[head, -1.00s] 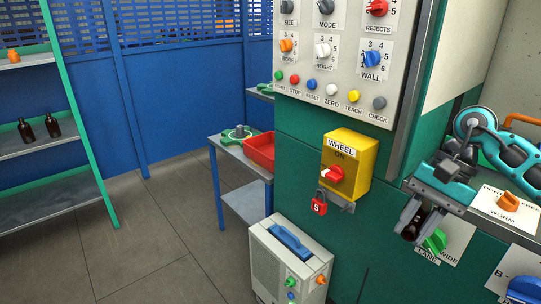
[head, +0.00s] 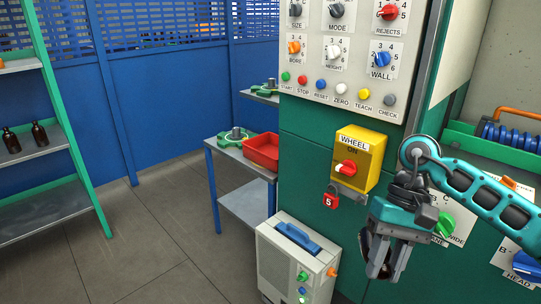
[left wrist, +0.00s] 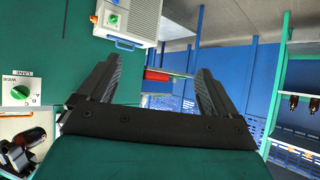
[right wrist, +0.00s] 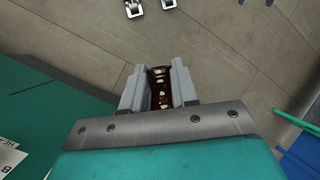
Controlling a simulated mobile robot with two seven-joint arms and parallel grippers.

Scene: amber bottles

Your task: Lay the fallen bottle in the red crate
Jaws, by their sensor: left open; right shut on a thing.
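The red crate (head: 262,158) stands on a small grey side table left of the green machine; a red strip between my left fingers in the left wrist view (left wrist: 157,75) looks like it. My right gripper (head: 385,268) hangs before the machine, shut on the dark amber bottle (head: 377,248), well right of the crate. The bottle (right wrist: 160,88) shows between the fingers in the right wrist view, over the floor; its ends are partly hidden. My left gripper (left wrist: 155,70) is open and empty, outside the head view.
The yellow WHEEL box (head: 360,160) and red lock (head: 331,200) stick out from the machine between bottle and crate. A grey cabinet (head: 290,262) stands below. A green clamp-like part (head: 234,136) lies beside the crate. Two bottles (head: 25,138) stand on the left shelf.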

